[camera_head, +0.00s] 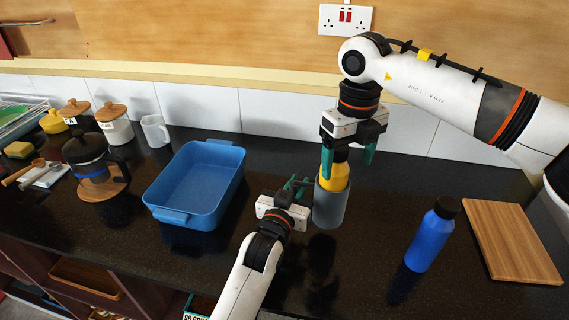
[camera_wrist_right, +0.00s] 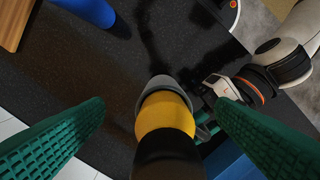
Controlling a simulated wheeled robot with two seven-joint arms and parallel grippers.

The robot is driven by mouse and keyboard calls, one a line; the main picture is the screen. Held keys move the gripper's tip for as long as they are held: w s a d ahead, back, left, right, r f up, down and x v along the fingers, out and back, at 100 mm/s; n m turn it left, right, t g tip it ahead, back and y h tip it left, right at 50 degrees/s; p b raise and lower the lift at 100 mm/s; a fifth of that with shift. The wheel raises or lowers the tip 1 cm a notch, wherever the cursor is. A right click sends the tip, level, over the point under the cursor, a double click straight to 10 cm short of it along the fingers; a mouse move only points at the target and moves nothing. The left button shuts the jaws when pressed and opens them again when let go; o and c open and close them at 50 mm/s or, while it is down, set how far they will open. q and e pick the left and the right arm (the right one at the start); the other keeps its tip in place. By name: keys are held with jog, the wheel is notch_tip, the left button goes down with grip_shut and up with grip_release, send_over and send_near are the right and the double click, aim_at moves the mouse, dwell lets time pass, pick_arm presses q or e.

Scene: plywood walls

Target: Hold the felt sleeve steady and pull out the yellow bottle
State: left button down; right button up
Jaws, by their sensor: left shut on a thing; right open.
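The grey felt sleeve (camera_head: 330,205) stands upright on the dark counter, and its rim also shows in the right wrist view (camera_wrist_right: 152,88). The yellow bottle (camera_head: 336,176) sits in it with its yellow upper part and black cap above the rim; its lower part is hidden. In the right wrist view the yellow bottle (camera_wrist_right: 165,114) points cap-first toward the camera. My left gripper (camera_head: 302,187) is shut on the sleeve from its left side. My right gripper (camera_head: 348,160) is open above the sleeve, with its fingers on either side of the bottle's top.
A blue tray (camera_head: 171,216) lies left of the sleeve. A blue bottle (camera_head: 430,238) and a wooden board (camera_head: 512,240) are to the right. A coffee press (camera_head: 90,165), jars and a white mug (camera_head: 155,130) stand at the left. Counter between sleeve and blue bottle is clear.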

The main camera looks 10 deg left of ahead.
pick_arm(q)
jog(key=shift+s+d+f, duration=0.35)
jog(key=shift+d+f, duration=0.2)
jog(key=shift+f, duration=0.05)
jog(key=shift+s+d+f, duration=0.35)
jog(key=shift+d+f, duration=0.15)
jog(key=shift+f, duration=1.4)
jog(key=shift+f, duration=0.2)
jog(key=c, duration=2)
grip_release()
jog(key=shift+f, duration=0.1)
grip_shut()
pick_arm(e)
jog(key=shift+r, duration=0.1)
